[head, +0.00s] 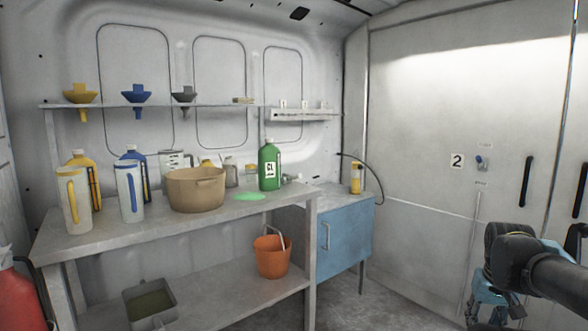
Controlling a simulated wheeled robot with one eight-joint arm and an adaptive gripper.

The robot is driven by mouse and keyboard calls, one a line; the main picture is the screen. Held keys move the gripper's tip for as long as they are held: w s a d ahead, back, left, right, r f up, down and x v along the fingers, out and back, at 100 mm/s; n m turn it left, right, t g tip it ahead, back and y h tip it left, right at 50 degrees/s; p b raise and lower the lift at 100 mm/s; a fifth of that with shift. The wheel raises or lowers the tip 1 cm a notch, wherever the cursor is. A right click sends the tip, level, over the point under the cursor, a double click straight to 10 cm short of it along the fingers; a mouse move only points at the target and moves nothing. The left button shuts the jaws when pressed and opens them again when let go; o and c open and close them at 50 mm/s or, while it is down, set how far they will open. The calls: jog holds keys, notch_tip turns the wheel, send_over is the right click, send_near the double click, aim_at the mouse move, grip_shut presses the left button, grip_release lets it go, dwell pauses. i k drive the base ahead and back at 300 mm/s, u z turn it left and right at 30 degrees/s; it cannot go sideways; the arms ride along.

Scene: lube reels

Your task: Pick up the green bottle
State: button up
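The green bottle (269,169) stands upright on the grey workbench (245,232), near the bench's right end. It has a white label on its front and a handle on its right side. My arm comes in from the right edge, and my gripper (494,314) hangs at the lower right, cut off by the bottom of the view. It is well to the right of the bottle and apart from it. I cannot tell whether its fingers are open or shut.
A green puddle (250,196) lies in front of the bottle. A tan basin (196,189) and several jugs stand to its left. A shelf (220,105) with funnels is above. A blue cabinet (345,235) stands right of the bench. An orange bucket (271,257) sits below.

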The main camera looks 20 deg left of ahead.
aim_at(270, 156)
jog(key=u, duration=0.1)
jog(key=i, duration=1.1)
jog(key=u, duration=0.9)
jog(key=i, duration=0.65)
jog(key=u, duration=0.5)
